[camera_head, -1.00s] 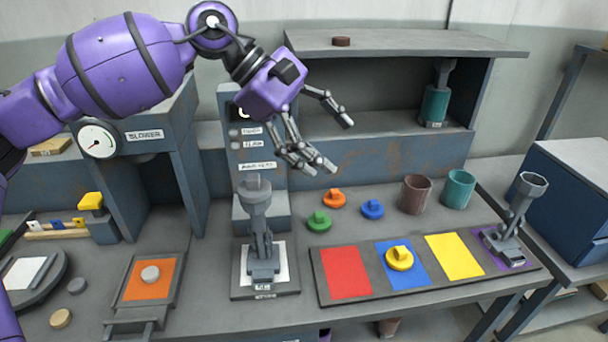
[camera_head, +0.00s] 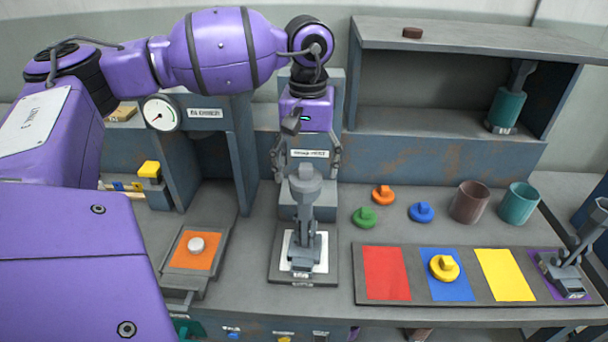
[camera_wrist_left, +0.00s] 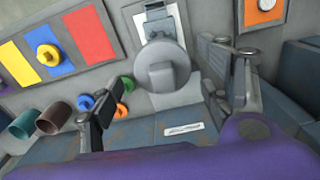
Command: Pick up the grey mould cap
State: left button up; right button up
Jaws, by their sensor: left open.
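The grey mould cap (camera_head: 305,178), a round disc with a square knob, sits on top of the upright grey mould (camera_head: 303,240) on a white square at the middle of the bench. In the left wrist view the cap (camera_wrist_left: 160,75) lies ahead of the palm, its knob toward the camera. My left gripper (camera_head: 307,158) is open and empty, its fingers spread to either side just behind the cap in the head view. In the left wrist view the open fingers (camera_wrist_left: 165,100) stand either side of the cap, apart from it. My right gripper is not in view.
Green (camera_head: 364,217), orange (camera_head: 383,195) and blue (camera_head: 421,212) knobbed caps lie right of the mould. A yellow one (camera_head: 444,268) sits on the mat's blue square. Brown (camera_head: 469,202) and teal (camera_head: 519,203) cups stand behind. A gauge housing (camera_head: 205,113) stands left.

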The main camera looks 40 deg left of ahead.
pick_arm(q)
jog(key=shift+f, duration=0.8)
jog(key=c, duration=1.2)
jog(key=shift+r, duration=0.1)
